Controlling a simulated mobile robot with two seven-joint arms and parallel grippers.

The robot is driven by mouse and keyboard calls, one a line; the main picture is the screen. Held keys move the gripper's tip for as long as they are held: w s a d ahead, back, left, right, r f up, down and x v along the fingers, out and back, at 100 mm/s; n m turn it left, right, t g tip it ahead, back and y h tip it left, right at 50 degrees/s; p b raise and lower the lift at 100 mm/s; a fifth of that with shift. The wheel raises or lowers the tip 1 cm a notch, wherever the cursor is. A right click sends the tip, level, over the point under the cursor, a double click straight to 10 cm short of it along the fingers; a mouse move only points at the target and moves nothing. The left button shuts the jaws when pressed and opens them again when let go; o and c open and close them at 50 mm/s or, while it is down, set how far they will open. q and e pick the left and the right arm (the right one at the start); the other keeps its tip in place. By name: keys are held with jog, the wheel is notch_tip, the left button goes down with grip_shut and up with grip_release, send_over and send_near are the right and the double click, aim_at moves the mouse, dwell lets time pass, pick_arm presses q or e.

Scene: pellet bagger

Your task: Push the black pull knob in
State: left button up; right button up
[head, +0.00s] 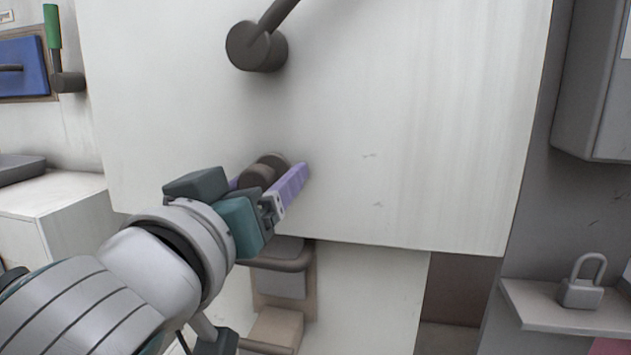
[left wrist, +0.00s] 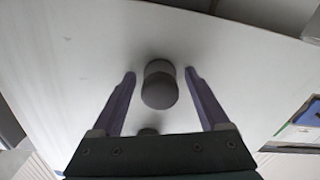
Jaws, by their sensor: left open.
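The black pull knob (head: 257,176) is a dark, stubby round knob on the pale upright panel (head: 420,130), near its lower edge. It also shows in the left wrist view (left wrist: 160,88), standing out from the panel. My left gripper (head: 274,174) has its two purple fingers spread, one on each side of the knob. In the left wrist view the fingers (left wrist: 160,74) are apart, with visible gaps on both sides of the knob, so they do not grip it.
A dark round hub with a lever (head: 257,47) sticks out of the panel above the knob. Below are a grey handle (head: 282,262) and a beige block (head: 277,328). A padlock (head: 582,288) stands on a shelf at right. The panel right of the knob is clear.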

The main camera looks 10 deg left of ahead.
pick_arm(q)
jog(key=s, duration=1)
jog(key=shift+a, duration=0.15)
